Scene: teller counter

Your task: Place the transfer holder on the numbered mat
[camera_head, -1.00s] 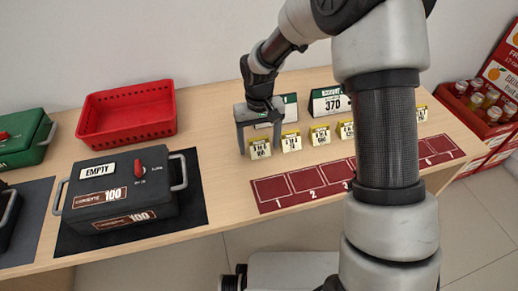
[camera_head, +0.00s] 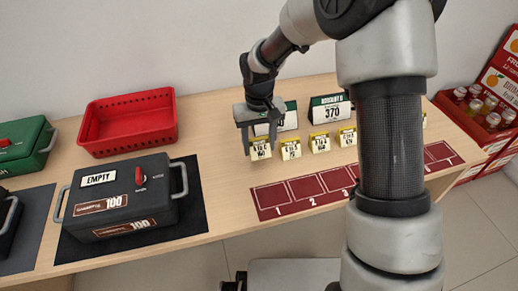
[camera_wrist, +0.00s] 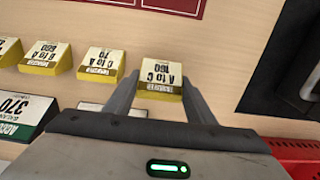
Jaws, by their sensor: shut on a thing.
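My gripper (camera_head: 260,138) is shut on a yellow transfer holder (camera_head: 260,151) with a pale label at the left end of a row of similar holders. In the wrist view the held holder (camera_wrist: 161,92) sits between the two fingers, its label reading "A to C" upside down. It appears slightly raised off the counter. The dark red numbered mat (camera_head: 305,188) lies in front of the row, with its visible spaces empty. My arm hides part of the mat. The mat's edge also shows at the top of the wrist view (camera_wrist: 175,4).
Other yellow holders (camera_head: 291,149) (camera_head: 320,143) stand in a row to the right, close by. Green-topped signs (camera_head: 325,112) stand behind. A black cash box (camera_head: 120,190) on a dark mat and a red basket (camera_head: 128,122) are at left. A drinks display (camera_head: 490,110) is at right.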

